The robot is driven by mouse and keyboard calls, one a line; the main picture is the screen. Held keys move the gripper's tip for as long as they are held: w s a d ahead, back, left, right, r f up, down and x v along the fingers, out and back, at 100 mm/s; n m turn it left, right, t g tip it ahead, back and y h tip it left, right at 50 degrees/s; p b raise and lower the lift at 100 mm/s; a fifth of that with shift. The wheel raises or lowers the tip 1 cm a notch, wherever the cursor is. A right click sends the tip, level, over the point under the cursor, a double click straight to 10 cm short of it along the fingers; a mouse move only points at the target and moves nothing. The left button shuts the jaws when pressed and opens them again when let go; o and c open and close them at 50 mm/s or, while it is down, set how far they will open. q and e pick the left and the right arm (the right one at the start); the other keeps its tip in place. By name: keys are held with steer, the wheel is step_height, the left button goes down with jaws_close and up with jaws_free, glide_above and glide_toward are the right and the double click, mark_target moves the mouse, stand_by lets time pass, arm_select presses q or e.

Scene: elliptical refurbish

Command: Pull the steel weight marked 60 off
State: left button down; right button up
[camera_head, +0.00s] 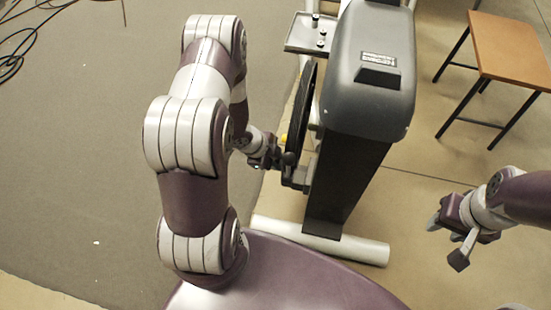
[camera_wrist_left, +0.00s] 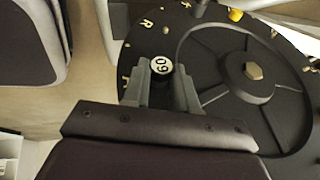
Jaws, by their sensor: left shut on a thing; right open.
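In the head view my left gripper (camera_head: 272,155) is beside the lower part of the machine's disc; the weight itself is too small to make out there. Whether the weight touches the disc is unclear. My right gripper (camera_head: 452,235) is open and empty at the right, away from the machine.
The black disc (camera_wrist_left: 205,68) has a hex bolt, a yellow knob (camera_wrist_left: 236,15) and letters on its face. The elliptical machine (camera_head: 368,70) stands in the middle with a white foot bar (camera_head: 340,248). A small tray (camera_head: 300,38) is behind. A wooden table (camera_head: 512,50) is far right.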

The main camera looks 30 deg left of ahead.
arm_select(q)
steer(key=s+a+p, duration=0.4)
steer(key=a+p, duration=0.4)
steer(key=a, duration=0.8)
steer(key=shift+a, duration=0.3)
